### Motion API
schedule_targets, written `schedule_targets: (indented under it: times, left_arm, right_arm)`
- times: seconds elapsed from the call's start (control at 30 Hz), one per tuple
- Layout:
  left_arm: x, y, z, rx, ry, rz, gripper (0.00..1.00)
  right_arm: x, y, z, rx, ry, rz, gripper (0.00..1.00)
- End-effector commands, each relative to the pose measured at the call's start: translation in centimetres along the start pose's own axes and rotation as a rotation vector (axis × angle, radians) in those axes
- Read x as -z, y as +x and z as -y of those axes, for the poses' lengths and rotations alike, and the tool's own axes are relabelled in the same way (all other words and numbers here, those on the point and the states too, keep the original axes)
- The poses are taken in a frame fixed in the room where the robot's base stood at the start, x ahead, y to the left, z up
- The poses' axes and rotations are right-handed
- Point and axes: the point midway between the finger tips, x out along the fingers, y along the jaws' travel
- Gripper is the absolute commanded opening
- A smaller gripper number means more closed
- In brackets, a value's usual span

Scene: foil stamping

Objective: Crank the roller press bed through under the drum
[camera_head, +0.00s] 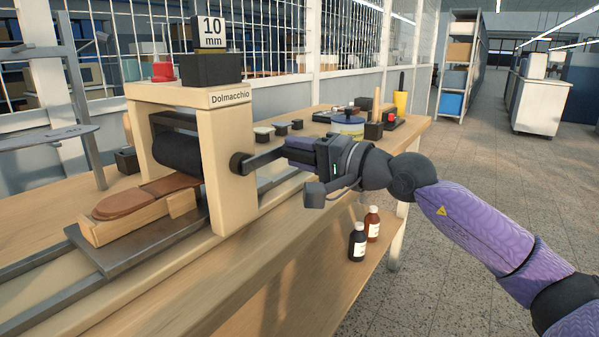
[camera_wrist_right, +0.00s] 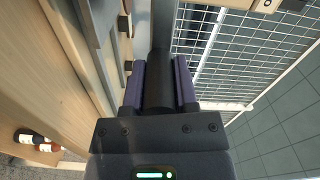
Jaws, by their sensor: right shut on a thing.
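The roller press (camera_head: 232,192) has a pale wooden frame marked "Dolmacchio" and a dark drum (camera_head: 177,152). Its dark flat bed (camera_head: 135,250) lies on rails at the front left of the drum. A wooden block (camera_head: 120,226) with a brown leather piece (camera_head: 130,203) lies on the bed, its far end reaching under the drum. The dark crank (camera_head: 264,158) sticks out from the frame's right side. My right gripper (camera_head: 292,149) is shut on the crank's handle; in the right wrist view the dark handle (camera_wrist_right: 158,85) stands between both fingers. My left gripper is not in view.
A "10 mm" block (camera_head: 210,33) and a red knob (camera_head: 163,71) sit on top of the press. Small jars and tools (camera_head: 347,122) stand at the back of the bench. Two bottles (camera_head: 357,242) stand on the lower shelf.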

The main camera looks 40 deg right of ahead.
Motion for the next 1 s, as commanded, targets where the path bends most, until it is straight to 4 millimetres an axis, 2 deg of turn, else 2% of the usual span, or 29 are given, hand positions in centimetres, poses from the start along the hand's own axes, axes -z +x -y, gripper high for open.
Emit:
schedule_targets:
  times: [0.5, 1.0]
  left_arm:
    - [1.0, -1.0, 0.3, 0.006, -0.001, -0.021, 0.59]
    - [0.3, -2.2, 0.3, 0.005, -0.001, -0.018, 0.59]
  right_arm:
    - [-0.2, -0.1, 4.4, 0.005, -0.484, -0.001, 0.00]
    - [-1.5, 0.0, 6.6, 0.003, -0.814, 0.001, 0.00]
